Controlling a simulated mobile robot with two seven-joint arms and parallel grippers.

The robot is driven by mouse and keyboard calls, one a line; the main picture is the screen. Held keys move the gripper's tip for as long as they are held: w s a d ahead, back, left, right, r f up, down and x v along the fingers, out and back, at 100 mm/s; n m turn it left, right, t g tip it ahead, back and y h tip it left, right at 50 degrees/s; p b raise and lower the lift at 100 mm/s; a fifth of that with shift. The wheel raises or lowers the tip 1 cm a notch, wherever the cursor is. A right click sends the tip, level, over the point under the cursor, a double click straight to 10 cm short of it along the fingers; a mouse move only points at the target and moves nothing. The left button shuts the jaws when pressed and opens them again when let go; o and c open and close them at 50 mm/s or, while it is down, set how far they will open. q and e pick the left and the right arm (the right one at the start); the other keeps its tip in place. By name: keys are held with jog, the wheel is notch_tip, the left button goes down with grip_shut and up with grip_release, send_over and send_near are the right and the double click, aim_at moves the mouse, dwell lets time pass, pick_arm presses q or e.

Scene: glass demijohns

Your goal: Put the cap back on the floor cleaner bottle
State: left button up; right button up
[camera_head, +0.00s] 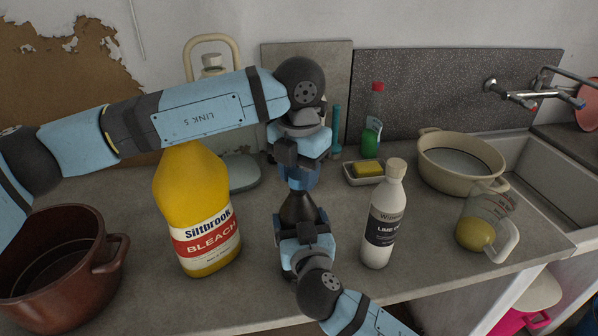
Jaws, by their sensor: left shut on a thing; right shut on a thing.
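A dark bottle (298,208), which I take to be the floor cleaner, stands in the middle of the counter; only its tapering upper part shows. My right gripper (303,238) comes from the front and is shut on the bottle, hiding its lower body. My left gripper (298,158) is above it, shut on a blue cap (302,183). The cap is directly over the bottle's neck, very close to or touching it. I cannot tell whether it is seated, as the fingers and cap hide the neck.
A yellow bleach bottle (195,205) stands left, a white bottle (382,220) right. A brown pot (55,265) is far left. A sponge dish (364,179), a green bottle (371,138), a cream pan (458,168) and a glass jug (487,215) stand right, before the sink (545,190).

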pick_arm(q)
jog(key=m, duration=0.5)
jog(key=o, duration=1.1)
notch_tip(320, 180, up, 12)
pick_arm(e)
jog(key=o, duration=1.6)
jog(key=shift+c, duration=0.2)
pick_arm(q)
notch_tip(320, 180, down, 3)
jog(key=b, duration=0.2)
jog(key=shift+r+b, duration=0.2)
jog(key=shift+b, duration=0.1)
pick_arm(e)
jog(key=s+d, duration=0.2)
jog(key=s, duration=1.1)
jog(key=shift+s+d, duration=0.25)
jog(key=shift+d, duration=0.1)
